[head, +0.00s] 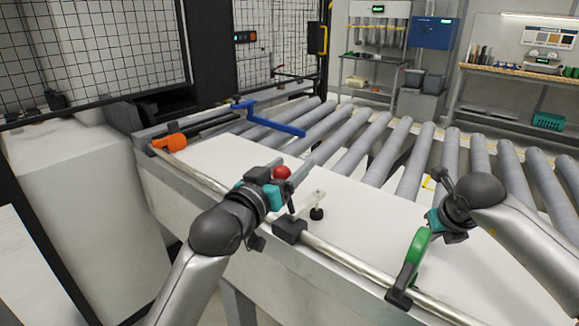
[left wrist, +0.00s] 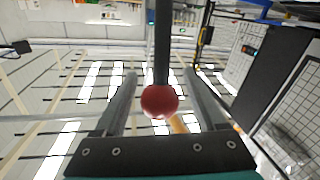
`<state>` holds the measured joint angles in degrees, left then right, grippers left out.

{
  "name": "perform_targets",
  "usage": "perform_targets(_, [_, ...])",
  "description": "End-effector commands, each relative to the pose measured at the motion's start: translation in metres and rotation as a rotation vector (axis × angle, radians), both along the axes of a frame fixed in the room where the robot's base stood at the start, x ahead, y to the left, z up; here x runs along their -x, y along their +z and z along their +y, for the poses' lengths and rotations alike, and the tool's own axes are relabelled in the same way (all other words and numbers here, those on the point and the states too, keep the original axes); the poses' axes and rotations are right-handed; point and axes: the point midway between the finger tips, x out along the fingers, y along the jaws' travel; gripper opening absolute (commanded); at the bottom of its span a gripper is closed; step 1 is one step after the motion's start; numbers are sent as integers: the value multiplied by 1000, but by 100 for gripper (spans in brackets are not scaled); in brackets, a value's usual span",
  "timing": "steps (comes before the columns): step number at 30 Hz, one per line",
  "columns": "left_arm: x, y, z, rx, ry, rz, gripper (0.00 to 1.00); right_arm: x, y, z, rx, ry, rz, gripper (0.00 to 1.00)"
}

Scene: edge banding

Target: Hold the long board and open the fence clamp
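The long white board (head: 355,195) lies flat along the front of the roller table, beside the metal rail. A clamp with a red ball knob (head: 281,172) has its black mount (head: 289,231) on the rail and a light arm ending in a black pad (head: 316,213) over the board. My left gripper (head: 277,174) is at the red knob. In the left wrist view its fingers stand apart on either side of the red knob (left wrist: 160,101), with visible gaps. My right gripper (head: 440,222) is above the board, near the green handle; its fingers are too unclear to judge.
A green handle (head: 418,250) stands on the rail at the right. An orange-tipped part (head: 170,143) and a blue arm (head: 275,124) are at the far left end. Grey rollers (head: 370,145) fill the space behind the board. Mesh fencing (head: 90,40) stands at left.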

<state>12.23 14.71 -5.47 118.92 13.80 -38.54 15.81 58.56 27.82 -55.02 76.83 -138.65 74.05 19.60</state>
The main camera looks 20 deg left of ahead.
Motion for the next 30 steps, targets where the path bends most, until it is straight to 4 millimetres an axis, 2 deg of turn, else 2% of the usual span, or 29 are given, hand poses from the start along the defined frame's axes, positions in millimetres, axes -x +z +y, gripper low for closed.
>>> perform_targets(1, [0, 0, 0, 0, 0, 0, 67, 4, -9, -2, 8, -2, 21, 0])
perform_targets(19, [0, 0, 0, 1, 0, 0, 0, 4, -9, -2, 7, -2, 20, 0])
perform_targets(30, [0, -1, 0, 1, 0, 0, 0, 4, -9, -2, 7, -2, 20, 0])
